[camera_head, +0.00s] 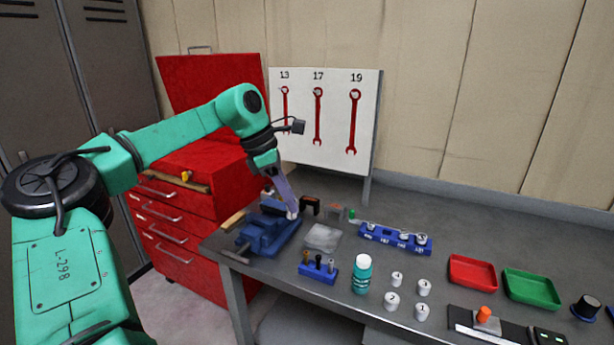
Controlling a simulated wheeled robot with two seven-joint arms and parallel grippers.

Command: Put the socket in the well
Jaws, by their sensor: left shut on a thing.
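My left gripper (291,212) points down beside the blue vise, at the back left of the bench. It is shut on a small pale metallic thing that looks like the socket (292,215); the fingers hide most of it. A blue rail (396,243) with white labels stands to the right of the gripper, clearly apart from it. Several silver sockets sit along the rail's top. I cannot tell at this size which well in it is empty. My right gripper is out of view.
The blue vise (268,234) is close below the gripper. Red (472,272) and green (531,289) trays lie right.

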